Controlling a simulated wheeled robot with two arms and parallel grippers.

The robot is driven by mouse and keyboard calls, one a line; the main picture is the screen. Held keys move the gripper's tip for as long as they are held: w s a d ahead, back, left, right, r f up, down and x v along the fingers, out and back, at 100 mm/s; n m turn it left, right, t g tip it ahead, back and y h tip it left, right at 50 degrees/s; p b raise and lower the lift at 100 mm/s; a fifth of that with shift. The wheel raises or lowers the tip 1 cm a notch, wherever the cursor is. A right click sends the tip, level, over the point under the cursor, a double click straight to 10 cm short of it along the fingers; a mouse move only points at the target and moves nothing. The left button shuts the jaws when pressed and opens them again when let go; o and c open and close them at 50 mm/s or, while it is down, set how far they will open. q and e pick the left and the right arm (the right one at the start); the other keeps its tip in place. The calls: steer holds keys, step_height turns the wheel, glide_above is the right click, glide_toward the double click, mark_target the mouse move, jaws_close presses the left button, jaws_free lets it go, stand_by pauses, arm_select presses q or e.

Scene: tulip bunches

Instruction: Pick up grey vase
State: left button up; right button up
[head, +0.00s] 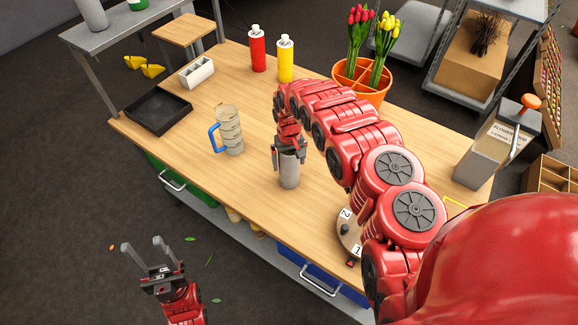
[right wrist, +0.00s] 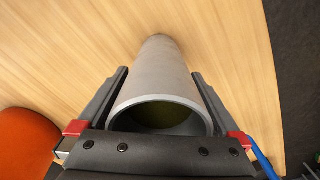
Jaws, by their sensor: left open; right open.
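The grey vase (head: 288,172) stands upright on the wooden table, a plain cylinder with an open top. My right gripper (head: 290,162) is above it with its fingers pointing down around its upper part. In the right wrist view the vase (right wrist: 160,85) lies between the two open fingers (right wrist: 160,88), with a small gap seen on each side. Its hollow rim faces the camera and the inside looks dark green. My left gripper (head: 143,246) is open and empty, out over the floor in front of the table.
A clear jug with a blue handle (head: 229,131) stands left of the vase. A black tray (head: 157,110), red bottle (head: 257,50) and yellow bottle (head: 285,60) are further off. An orange pot (head: 362,88) of tulips is behind my right arm. A numbered round piece (head: 346,238) lies near the front edge.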

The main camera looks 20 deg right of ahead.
jaws_close()
stand_by(0.5)
steer(key=shift+r, duration=0.1)
